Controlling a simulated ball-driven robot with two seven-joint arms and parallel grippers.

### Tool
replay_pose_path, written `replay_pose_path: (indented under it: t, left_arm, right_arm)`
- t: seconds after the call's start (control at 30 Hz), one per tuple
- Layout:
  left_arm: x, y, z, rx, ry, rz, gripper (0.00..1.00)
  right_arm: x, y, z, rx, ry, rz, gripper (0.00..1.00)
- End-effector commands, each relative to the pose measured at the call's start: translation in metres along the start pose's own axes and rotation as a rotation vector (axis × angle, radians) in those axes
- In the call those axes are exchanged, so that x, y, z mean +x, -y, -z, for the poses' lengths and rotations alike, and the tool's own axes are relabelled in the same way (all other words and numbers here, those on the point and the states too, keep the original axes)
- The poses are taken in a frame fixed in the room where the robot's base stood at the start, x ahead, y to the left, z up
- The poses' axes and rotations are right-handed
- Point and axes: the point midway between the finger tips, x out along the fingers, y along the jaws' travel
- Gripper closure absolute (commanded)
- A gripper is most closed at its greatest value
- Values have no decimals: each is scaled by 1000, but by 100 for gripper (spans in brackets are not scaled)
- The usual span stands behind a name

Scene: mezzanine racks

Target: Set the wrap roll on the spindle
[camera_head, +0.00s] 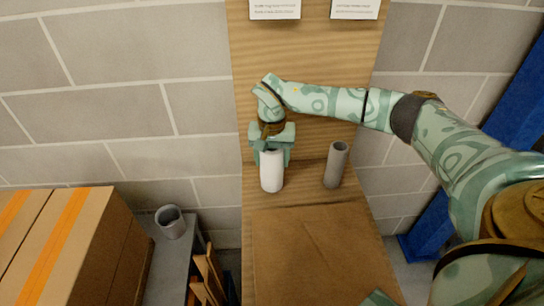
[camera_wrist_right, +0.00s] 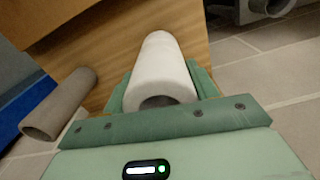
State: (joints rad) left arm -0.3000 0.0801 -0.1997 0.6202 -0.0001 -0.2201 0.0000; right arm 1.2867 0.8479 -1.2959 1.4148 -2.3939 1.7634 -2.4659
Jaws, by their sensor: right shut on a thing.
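The white wrap roll (camera_head: 271,172) is a hollow cylinder, held in front of the wooden panel. My right gripper (camera_head: 271,152) is shut on it, with a finger on either side. In the right wrist view the roll (camera_wrist_right: 163,65) sits between the green fingers, its open end facing the camera. I cannot tell whether its far end touches anything. A grey-brown hollow tube (camera_head: 336,165) stands to the right of the roll, apart from it; it also shows in the right wrist view (camera_wrist_right: 58,104). No bare spindle is clearly identifiable. My left gripper is not in view.
Cardboard boxes (camera_head: 75,235) with orange tape stand at the left. A grey cup-like ring (camera_head: 170,222) is on a grey shelf beside them. A brown board (camera_head: 310,255) lies in front of the roll. A blue upright (camera_head: 510,120) is at the right. Two labels hang at the top.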

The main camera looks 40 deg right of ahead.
Motion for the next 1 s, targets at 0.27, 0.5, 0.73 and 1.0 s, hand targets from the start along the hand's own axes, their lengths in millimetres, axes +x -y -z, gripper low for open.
replay_pose_path:
  t: [0.27, 0.5, 0.73, 1.0]
  left_arm:
    - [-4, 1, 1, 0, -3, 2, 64]
    - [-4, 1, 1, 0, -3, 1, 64]
    - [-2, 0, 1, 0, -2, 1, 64]
    - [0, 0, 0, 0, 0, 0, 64]
  right_arm:
    - [-1, 1, 0, 0, -1, 1, 60]
    - [0, 0, 0, 0, -1, 1, 60]
    - [4, 0, 0, 0, 0, 1, 60]
    - [10, 0, 0, 1, 0, 1, 60]
